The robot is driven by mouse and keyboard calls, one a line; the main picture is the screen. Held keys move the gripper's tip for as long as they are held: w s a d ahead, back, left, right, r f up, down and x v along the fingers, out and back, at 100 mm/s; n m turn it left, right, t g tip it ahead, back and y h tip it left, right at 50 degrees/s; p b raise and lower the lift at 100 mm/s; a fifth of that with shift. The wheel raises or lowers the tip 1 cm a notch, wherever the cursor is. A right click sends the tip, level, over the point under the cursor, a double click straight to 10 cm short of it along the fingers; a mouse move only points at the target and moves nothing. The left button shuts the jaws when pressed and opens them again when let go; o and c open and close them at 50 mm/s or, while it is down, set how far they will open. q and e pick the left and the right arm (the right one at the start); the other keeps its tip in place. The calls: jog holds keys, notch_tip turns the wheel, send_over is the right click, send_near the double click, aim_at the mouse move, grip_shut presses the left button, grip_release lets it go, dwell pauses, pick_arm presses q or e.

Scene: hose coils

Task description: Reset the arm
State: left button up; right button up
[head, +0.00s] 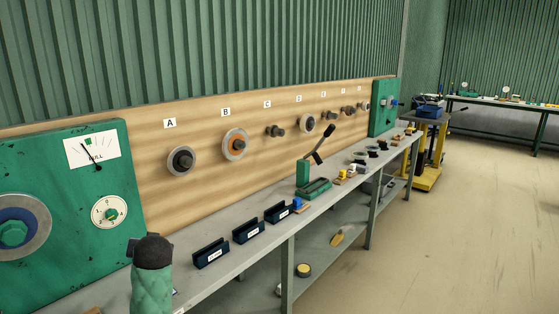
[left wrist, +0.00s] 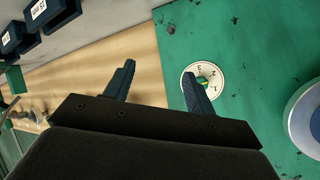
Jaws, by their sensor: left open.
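My left arm (head: 152,285) rises at the bottom left of the head view, in front of the bench and near the green panel; its fingers cannot be made out there. In the left wrist view my left gripper (left wrist: 158,72) is open, with two dark fingers apart and nothing between them. One finger overlaps the small white dial (left wrist: 205,71) on the green panel (left wrist: 255,40) in that view; I cannot tell the gap. My right gripper is not in view.
The green panel (head: 65,165) has a gauge (head: 92,150) and a large round fitting (head: 14,228). Lettered fittings line a wooden board (head: 205,132). The grey bench (head: 225,265) bears dark labelled bins (head: 248,230) and a green lever stand (head: 303,173). The floor (head: 455,245) at right is clear.

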pick_arm(q)
jog(key=s+d+f+m+g+h, duration=0.2)
jog(key=s+d+f+h, duration=0.2)
jog(key=s+d+f, duration=0.6)
jog(key=s+d+f+m+g+h, duration=0.1)
jog(key=s+d+f+g+h, duration=0.15)
jog(key=s+d+f, duration=0.8)
jog(key=s+f+g+h, duration=0.1)
jog(key=s+f, duration=0.4)
jog(key=s, duration=0.7)
jog(key=s+d+f+g, duration=0.1)
jog(key=s+f+g, duration=0.2)
jog(key=s, duration=1)
notch_tip(320, 180, down, 2)
jog(key=shift+s+d+m+h, duration=0.15)
jog(key=shift+d+m+h, duration=0.05)
jog(key=shift+m+h, duration=0.2)
